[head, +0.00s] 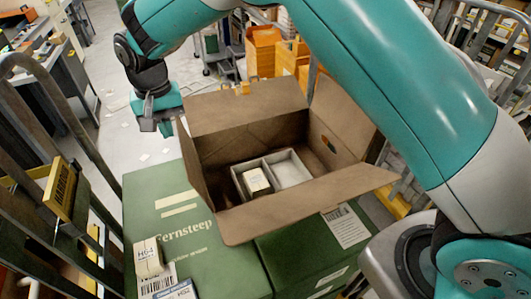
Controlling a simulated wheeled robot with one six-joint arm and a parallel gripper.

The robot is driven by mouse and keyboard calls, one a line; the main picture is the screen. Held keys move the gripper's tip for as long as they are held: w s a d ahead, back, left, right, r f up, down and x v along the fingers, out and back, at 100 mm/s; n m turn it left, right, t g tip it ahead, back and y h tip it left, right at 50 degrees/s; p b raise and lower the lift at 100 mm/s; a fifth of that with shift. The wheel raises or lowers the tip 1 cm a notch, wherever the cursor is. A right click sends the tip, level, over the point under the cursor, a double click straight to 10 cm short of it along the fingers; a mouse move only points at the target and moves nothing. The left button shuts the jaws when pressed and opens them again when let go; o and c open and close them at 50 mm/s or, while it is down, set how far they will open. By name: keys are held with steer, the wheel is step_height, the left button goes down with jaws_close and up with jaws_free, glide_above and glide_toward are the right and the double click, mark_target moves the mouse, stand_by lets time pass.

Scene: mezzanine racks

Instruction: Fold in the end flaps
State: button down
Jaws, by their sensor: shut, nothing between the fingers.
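An open brown cardboard box (232,152) stands on green cartons in the middle of the view. Its far flap (245,112) stands up and leans back. The right end flap (342,108) stands up, and the near flap (310,200) spreads outward toward me. The left end flap (193,165) shows as a narrow, steep panel, seen nearly edge-on. Inside is a pale two-compartment insert (290,168) with a small box (256,180) in its left compartment. My gripper (152,122) is shut and empty, above and left of the left end flap, apart from the box.
Green cartons (180,215) support the box. Small labelled boxes (148,258) lie on the left carton's near part. Orange bins (264,50) stand behind. Open floor shows at the upper left.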

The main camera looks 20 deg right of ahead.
steer(key=shift+f, duration=0.1)
steer(key=shift+f+b, duration=0.9)
steer(key=shift+f, duration=0.7)
steer(key=shift+d, duration=0.1)
steer(key=d+b, duration=0.1)
steer(key=d, duration=1.1)
stand_by(0.4)
step_height(320, 180, up, 7)
steer(key=p, duration=0.5)
stand_by(0.4)
